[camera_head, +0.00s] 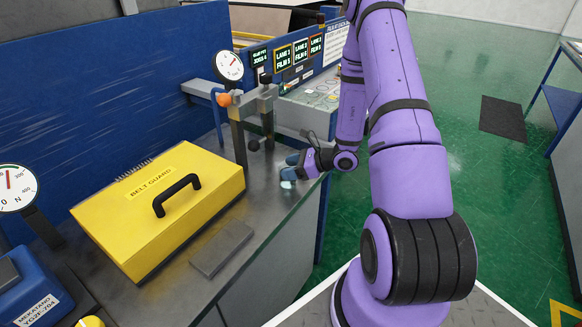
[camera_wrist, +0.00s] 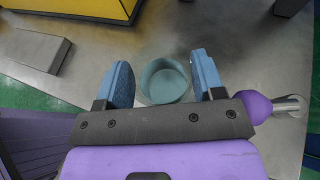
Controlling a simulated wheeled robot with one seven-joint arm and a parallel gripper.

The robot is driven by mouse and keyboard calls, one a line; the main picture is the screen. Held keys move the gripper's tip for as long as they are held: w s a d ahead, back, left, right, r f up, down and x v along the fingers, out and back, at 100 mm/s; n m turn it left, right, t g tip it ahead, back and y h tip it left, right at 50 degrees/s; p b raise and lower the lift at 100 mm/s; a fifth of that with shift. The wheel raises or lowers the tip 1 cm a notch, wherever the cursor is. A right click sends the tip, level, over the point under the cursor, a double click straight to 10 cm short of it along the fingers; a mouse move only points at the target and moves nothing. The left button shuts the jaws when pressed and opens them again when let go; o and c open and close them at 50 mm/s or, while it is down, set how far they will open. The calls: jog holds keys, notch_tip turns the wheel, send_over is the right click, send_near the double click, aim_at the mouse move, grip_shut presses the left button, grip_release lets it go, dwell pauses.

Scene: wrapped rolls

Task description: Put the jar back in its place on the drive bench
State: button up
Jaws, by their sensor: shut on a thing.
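The jar (camera_wrist: 165,82) is a small round teal-grey vessel. In the wrist view it sits between the two blue finger pads of my gripper (camera_wrist: 164,84), and I look down into its round opening. In the head view my gripper (camera_head: 291,168) is at the right edge of the metal drive bench (camera_head: 262,205), low over the bench top. The jar is mostly hidden there by the fingers, with a pale part (camera_head: 287,184) showing below them. I cannot tell whether its base touches the bench.
A yellow belt guard box (camera_head: 150,210) with a black handle stands to the left on the bench. A flat grey block (camera_head: 221,248) lies in front of it. Posts with a dial gauge (camera_head: 229,66) stand just behind my gripper.

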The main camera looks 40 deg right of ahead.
jog(key=shift+f, duration=0.1)
jog(key=o, duration=1.1)
jog(key=shift+c, duration=0.2)
